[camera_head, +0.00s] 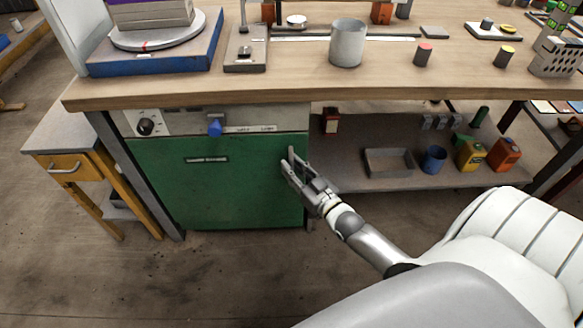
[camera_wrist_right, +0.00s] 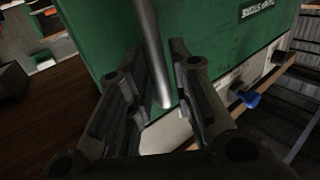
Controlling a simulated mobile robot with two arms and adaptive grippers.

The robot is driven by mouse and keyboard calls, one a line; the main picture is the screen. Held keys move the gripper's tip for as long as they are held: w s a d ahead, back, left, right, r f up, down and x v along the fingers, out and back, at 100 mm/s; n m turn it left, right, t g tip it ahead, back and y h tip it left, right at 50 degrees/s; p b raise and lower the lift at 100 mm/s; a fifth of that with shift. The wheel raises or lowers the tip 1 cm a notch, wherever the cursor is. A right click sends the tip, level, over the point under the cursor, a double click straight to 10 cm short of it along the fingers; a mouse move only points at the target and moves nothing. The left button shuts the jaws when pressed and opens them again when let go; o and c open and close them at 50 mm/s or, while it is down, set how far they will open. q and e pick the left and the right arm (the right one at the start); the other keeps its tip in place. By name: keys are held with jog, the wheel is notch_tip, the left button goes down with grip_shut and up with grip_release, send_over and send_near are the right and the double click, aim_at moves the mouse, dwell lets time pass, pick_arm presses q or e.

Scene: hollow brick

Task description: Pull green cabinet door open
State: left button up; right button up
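The green cabinet door (camera_head: 215,180) is under the workbench at the left and looks closed. My right gripper (camera_head: 290,160) is at the right side of this door, by its upright handle. In the right wrist view, the grey bar handle (camera_wrist_right: 150,40) passes between the two fingers of the right gripper (camera_wrist_right: 158,75). The fingers are apart, with a gap visible beside the bar. The green door panel (camera_wrist_right: 215,35) is behind it. The handle is mostly hidden by the gripper in the head view. My left gripper is not in view.
Above the door is a panel with a black knob (camera_head: 146,127) and a blue knob (camera_head: 215,128). The wooden worktop (camera_head: 290,80) overhangs it. A small drawer table (camera_head: 65,140) stands at the left. The floor (camera_head: 200,270) in front is clear.

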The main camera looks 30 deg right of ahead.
jog(key=shift+w, duration=0.55)
grip_shut()
jog(key=shift+s+a, duration=0.1)
